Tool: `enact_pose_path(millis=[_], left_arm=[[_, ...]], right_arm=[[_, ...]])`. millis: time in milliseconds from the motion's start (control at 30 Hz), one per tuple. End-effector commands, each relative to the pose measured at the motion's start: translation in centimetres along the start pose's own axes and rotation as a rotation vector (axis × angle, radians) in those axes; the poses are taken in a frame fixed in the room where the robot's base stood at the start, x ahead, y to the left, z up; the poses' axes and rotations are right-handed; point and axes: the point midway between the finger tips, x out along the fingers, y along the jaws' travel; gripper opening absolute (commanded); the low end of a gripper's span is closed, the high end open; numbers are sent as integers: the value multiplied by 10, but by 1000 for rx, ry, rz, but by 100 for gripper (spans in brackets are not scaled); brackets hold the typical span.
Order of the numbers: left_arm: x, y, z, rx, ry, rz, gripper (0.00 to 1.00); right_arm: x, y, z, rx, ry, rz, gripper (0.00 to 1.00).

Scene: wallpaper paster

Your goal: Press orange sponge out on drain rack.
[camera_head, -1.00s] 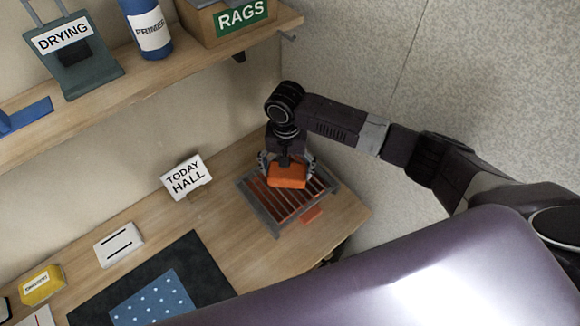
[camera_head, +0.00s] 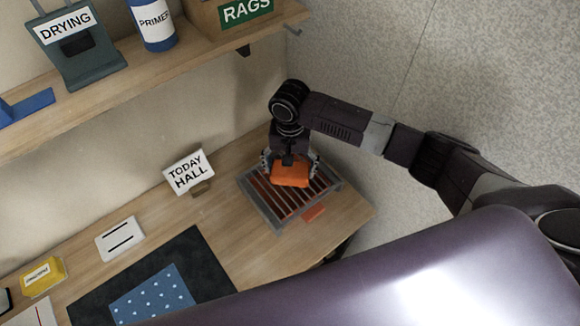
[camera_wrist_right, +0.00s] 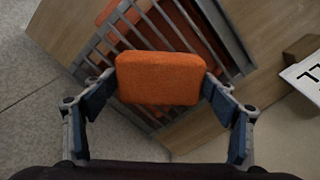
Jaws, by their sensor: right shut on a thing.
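The orange sponge (camera_head: 291,176) is a rounded block held between the fingers of my right gripper (camera_head: 289,166). In the right wrist view the sponge (camera_wrist_right: 160,78) sits between the two blue finger pads of the right gripper (camera_wrist_right: 160,88). The drain rack (camera_head: 266,211) is a grey frame of bars over an orange-red tray, near the right end of the bench. The sponge is over the rack's bars; I cannot tell whether it touches them. The rack (camera_wrist_right: 222,32) also shows behind the sponge in the right wrist view. My left gripper is not in view.
A "TODAY HALL" sign (camera_head: 189,173) stands left of the rack. A dark mat (camera_head: 208,270) with a blue dotted sheet (camera_head: 150,297), a white slotted block (camera_head: 119,239) and a yellow box (camera_head: 42,277) lie further left. A shelf (camera_head: 165,68) runs above.

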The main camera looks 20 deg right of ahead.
Motion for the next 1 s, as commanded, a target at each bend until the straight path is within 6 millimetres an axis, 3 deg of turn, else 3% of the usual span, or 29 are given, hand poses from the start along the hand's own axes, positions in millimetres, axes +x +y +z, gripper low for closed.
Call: enact_pose_path(millis=[1000], left_arm=[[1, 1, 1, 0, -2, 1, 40]], right_arm=[[11, 0, 1, 0, -1, 0, 54]])
